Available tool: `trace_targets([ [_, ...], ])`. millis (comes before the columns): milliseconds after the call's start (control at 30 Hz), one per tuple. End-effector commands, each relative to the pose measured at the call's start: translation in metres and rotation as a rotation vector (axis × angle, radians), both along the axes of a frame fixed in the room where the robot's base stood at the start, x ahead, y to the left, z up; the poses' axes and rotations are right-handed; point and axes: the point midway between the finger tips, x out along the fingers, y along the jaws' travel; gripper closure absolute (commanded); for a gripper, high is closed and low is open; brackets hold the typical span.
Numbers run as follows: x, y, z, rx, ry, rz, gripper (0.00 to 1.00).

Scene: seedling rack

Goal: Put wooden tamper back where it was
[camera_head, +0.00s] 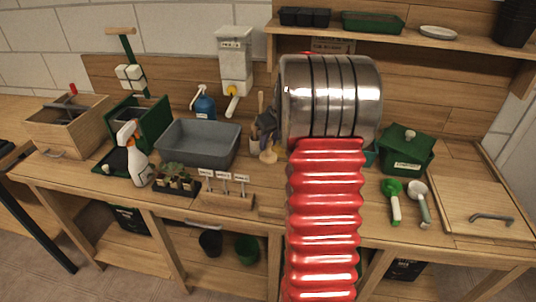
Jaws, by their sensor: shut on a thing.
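The wooden tamper (268,156) is a pale wooden piece with a round flat end low down, close above or on the bench, just left of my arm. A wooden stick (261,101) rises above it, seemingly its handle. My gripper (266,126) shows only as small dark parts beside my large silver wrist, at the tamper's shaft. It is shut on the tamper, which looks nearly upright. My arm hides much of the gripper and the bench behind it. I cannot tell whether the tamper's end touches the bench.
A grey tub (199,145), blue bottle (203,104), white spray bottle (134,153), seedling tray (175,180) and labelled stand (228,199) crowd the left side. A green lidded box (406,151), two scoops (393,203) and a wooden lid with handle (483,205) lie right.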

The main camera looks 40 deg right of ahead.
Motion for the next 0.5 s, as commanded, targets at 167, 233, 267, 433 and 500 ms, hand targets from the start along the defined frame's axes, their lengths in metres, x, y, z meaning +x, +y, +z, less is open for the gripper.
trace_targets([
  [167, 0.0, 0.0, 0.0, -0.001, -0.001, 0.001, 0.92],
  [233, 0.0, 0.0, 0.0, -0.001, -0.001, 0.001, 0.92],
  [267, 0.0, 0.0, -0.001, -0.001, -0.001, 0.001, 0.92],
  [433, 0.0, 0.001, -0.018, 0.002, 0.002, 0.001, 0.92],
  [500, 0.0, 0.001, -0.028, 0.002, 0.002, 0.001, 0.92],
])
